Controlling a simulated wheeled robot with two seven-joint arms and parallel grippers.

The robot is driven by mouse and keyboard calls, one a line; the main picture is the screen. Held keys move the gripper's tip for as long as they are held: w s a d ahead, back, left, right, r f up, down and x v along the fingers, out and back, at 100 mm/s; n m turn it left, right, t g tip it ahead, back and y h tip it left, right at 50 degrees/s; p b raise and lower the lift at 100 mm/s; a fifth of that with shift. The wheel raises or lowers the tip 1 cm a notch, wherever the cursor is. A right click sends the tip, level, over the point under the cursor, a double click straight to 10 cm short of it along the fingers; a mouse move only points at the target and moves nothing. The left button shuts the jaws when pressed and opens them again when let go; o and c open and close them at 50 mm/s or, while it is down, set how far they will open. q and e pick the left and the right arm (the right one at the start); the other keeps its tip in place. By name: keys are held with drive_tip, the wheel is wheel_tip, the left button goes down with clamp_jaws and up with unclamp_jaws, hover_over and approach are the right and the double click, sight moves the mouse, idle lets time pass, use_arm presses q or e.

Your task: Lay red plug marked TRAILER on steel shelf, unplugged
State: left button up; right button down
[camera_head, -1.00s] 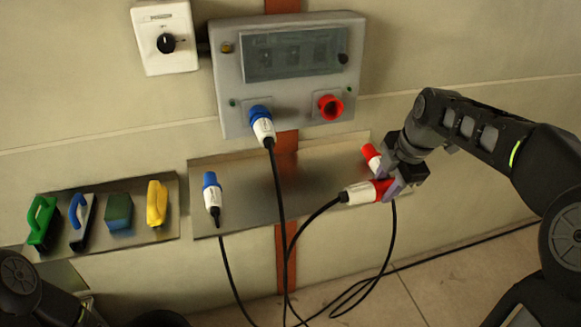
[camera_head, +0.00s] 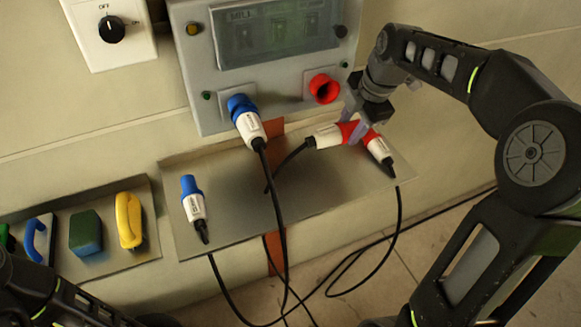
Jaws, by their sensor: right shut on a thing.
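My right gripper (camera_head: 357,128) is shut on a red plug with a white body (camera_head: 326,137). It holds the plug roughly level, red end to the right, over the right part of the steel shelf (camera_head: 315,190), below the panel. A black cable leaves the plug's left end. A second red plug with a white body (camera_head: 380,151) is by the shelf's right end, partly hidden behind the held one. The labels are too small to read, so I cannot tell which says TRAILER. The red socket (camera_head: 323,88) on the panel is empty. My left gripper is out of view.
A blue plug (camera_head: 247,122) sits in the panel's left socket, its cable hanging across the shelf. Another blue plug (camera_head: 193,204) rests at the shelf's left end. A tray with brushes and a sponge (camera_head: 86,232) is at left. The shelf's middle is mostly bare.

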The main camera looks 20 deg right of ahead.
drive_tip(key=shift+f+p, duration=0.4)
drive_tip(key=shift+f, duration=2.7)
drive_tip(key=shift+f+p, duration=0.3)
drive_tip(key=shift+f, duration=1.6)
drive_tip(key=shift+f, duration=0.1)
drive_tip(key=c, duration=0.9)
unclamp_jaws()
drive_tip(key=shift+r, duration=0.2)
drive_tip(key=b+v, duration=0.1)
drive_tip(key=v, duration=1)
drive_tip(key=shift+r, duration=0.4)
